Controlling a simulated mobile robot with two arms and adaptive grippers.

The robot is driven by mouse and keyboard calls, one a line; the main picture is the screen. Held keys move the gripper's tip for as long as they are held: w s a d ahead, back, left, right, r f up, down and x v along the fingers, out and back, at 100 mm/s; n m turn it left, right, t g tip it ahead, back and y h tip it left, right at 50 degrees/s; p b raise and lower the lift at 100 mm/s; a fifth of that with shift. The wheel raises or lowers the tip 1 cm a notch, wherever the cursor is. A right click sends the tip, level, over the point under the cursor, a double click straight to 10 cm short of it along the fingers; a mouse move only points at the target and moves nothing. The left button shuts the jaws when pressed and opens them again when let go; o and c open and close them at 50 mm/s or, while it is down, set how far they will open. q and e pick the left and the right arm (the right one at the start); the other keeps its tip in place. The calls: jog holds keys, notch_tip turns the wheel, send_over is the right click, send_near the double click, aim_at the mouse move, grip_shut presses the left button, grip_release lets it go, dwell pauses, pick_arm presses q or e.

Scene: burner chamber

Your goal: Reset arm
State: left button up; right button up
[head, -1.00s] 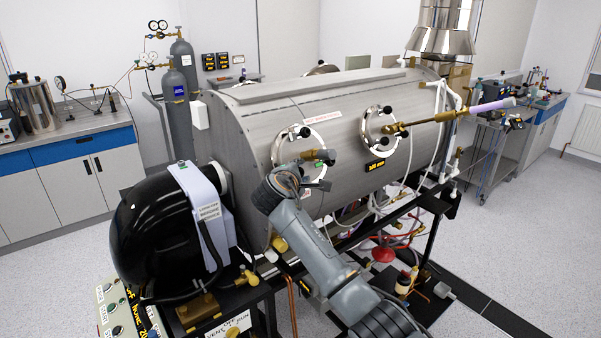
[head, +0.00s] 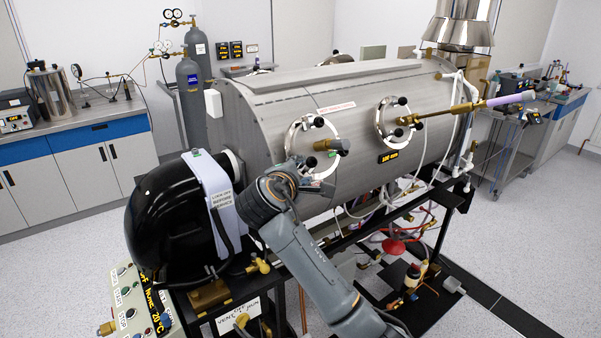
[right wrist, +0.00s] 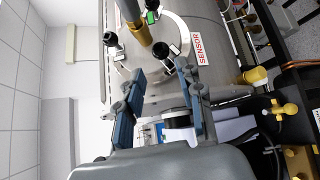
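My right arm reaches up from the bottom of the head view, and its gripper (head: 312,178) is just in front of the near port of the steel burner chamber (head: 350,85). In the right wrist view the two blue-grey fingers (right wrist: 163,88) stand apart with nothing held between them. Past them are the round port flange (right wrist: 165,35) with black knobs and a brass fitting (right wrist: 140,33). I cannot tell whether the fingers touch the chamber. My left gripper is in neither view.
A black domed end (head: 170,220) and a control box (head: 140,305) stand left of my arm. A brass probe with a lilac handle (head: 510,99) juts from the far port. Hoses and a red part (head: 393,247) lie below.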

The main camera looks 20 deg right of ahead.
jog(key=shift+s+a, duration=0.2)
jog(key=shift+s, duration=0.2)
jog(key=s+f+m+g+y+b, duration=0.1)
jog(key=s+f+g+y+b, duration=0.1)
jog(key=f, duration=1.8)
jog(key=s+f+g+y+b, duration=0.2)
jog(key=f, duration=1.8)
jog(key=s+d+f+m+g+y+b, duration=0.1)
jog(key=s+f, duration=0.4)
jog(key=f, duration=0.3)
jog(key=s+f+m+g+y+b, duration=0.1)
jog(key=s+f, duration=0.3)
jog(key=f, duration=0.4)
jog(key=s+d+f+m+g+y+b, duration=0.1)
jog(key=s+d+f+m+g+b, duration=0.2)
jog(key=s+f, duration=1.55)
jog(key=s+d+f+m+g+b, duration=0.1)
jog(key=s+f+m, duration=0.2)
jog(key=s, duration=1.1)
jog(key=s+d+f+m+g+y+b, duration=0.1)
jog(key=s+f+m, duration=0.3)
jog(key=s+f, duration=0.4)
jog(key=s, duration=0.6)
jog(key=shift+s+d+m, duration=0.3)
jog(key=shift+s, duration=0.1)
